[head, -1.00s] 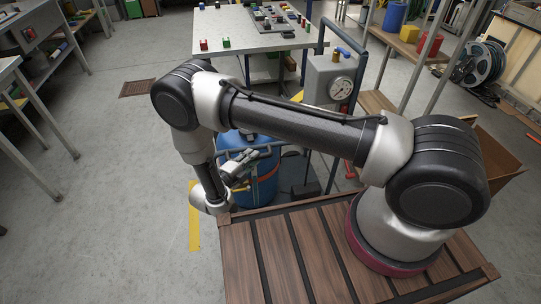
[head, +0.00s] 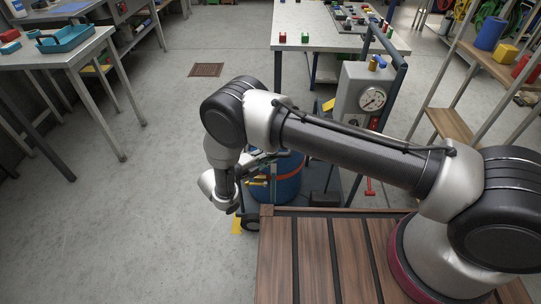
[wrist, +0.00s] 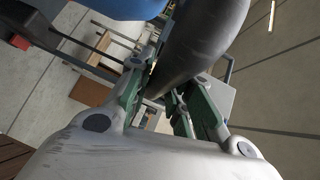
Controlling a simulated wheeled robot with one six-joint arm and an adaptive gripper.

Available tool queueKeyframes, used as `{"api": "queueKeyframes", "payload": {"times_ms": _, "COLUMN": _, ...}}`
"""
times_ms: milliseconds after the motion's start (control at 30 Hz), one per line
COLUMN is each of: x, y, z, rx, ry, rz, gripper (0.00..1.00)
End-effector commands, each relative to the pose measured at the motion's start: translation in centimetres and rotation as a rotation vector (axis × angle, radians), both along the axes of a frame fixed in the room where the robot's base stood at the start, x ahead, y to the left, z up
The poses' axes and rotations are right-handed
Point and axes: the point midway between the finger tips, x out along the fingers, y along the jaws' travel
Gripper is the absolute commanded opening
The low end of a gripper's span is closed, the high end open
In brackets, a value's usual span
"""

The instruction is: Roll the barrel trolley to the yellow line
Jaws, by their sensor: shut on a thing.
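The blue barrel (head: 289,182) with an orange band stands upright on its trolley, just beyond my wooden deck in the head view. A dark wheel (head: 250,224) shows low at its left. My gripper (head: 262,160) is at the barrel's upper left side, partly hidden by my wrist. In the wrist view its green-sided fingers (wrist: 163,92) are shut around a dark grey bar (wrist: 203,40), which looks like the trolley's handle. The barrel's blue side (wrist: 130,8) shows at the top there. A short piece of the yellow line (head: 237,223) shows beside the wheel; the rest is hidden.
A grey gauge box (head: 366,92) on a blue frame stands right behind the barrel. A worktable (head: 300,45) with small blocks is farther back. A bench (head: 75,55) stands at left, a shelf rack (head: 450,122) at right. The floor (head: 165,190) at left is clear.

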Motion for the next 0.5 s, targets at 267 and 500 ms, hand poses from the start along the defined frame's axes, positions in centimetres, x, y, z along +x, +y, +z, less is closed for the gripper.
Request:
{"api": "queueKeyframes", "payload": {"times_ms": 267, "x": 0.14, "y": 0.11, "z": -0.01, "rx": 0.003, "ry": 0.0, "rz": 0.001, "gripper": 0.0}}
{"api": "queueKeyframes", "payload": {"times_ms": 500, "x": 0.09, "y": 0.08, "z": 0.0, "rx": 0.002, "ry": -0.001, "rz": 0.002, "gripper": 0.42}}
